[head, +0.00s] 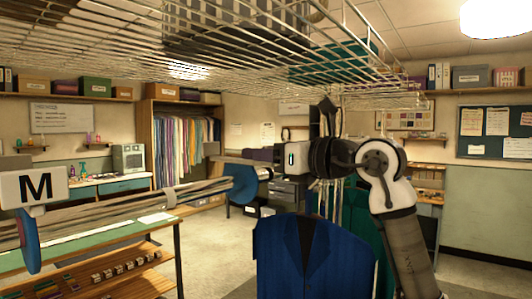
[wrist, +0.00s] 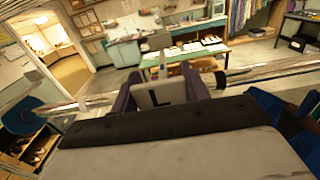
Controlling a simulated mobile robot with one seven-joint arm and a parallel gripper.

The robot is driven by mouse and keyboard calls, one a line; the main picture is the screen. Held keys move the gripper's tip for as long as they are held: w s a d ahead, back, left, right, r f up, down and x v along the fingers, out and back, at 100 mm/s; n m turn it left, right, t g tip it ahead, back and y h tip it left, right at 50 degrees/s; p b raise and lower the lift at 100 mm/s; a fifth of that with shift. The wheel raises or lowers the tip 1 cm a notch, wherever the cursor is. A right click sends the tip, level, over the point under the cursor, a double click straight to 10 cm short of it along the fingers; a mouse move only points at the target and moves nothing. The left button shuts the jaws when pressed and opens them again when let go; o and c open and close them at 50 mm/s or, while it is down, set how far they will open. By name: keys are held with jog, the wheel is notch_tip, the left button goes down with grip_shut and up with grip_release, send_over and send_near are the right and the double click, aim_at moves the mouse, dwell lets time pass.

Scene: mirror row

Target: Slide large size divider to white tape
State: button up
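The large size divider (wrist: 158,97), a pale tag marked L, is in the wrist view just in front of my palm. My gripper (wrist: 158,84) has its two dark purple fingers on either side of the tag, seemingly against its edges. A rail (wrist: 265,73) crosses the wrist view behind the fingers. A whitish patch (wrist: 85,104) on the rail at the left may be the white tape; I cannot be sure.
A divider marked M (head: 35,188) hangs on a rail at the left. A wire rack (head: 130,45) hangs overhead. A blue jacket (head: 315,258) hangs below my gripper. A green-topped table (head: 90,245) stands at the lower left. Open floor lies in the middle.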

jog(key=c, duration=0.8)
jog(key=s+a+b, duration=0.2)
jog(key=s+a, duration=0.1)
jog(key=s, duration=0.1)
jog(key=s+a+b, duration=0.3)
jog(key=s, duration=0.2)
jog(key=s+a+b, duration=0.3)
jog(key=s+a, duration=0.1)
jog(key=shift+s, duration=0.4)
jog(key=shift+c, duration=0.2)
jog(key=o, duration=1.4)
jog(key=b+v, duration=0.3)
jog(key=v, duration=1.1)
jog(key=shift+b, duration=0.3)
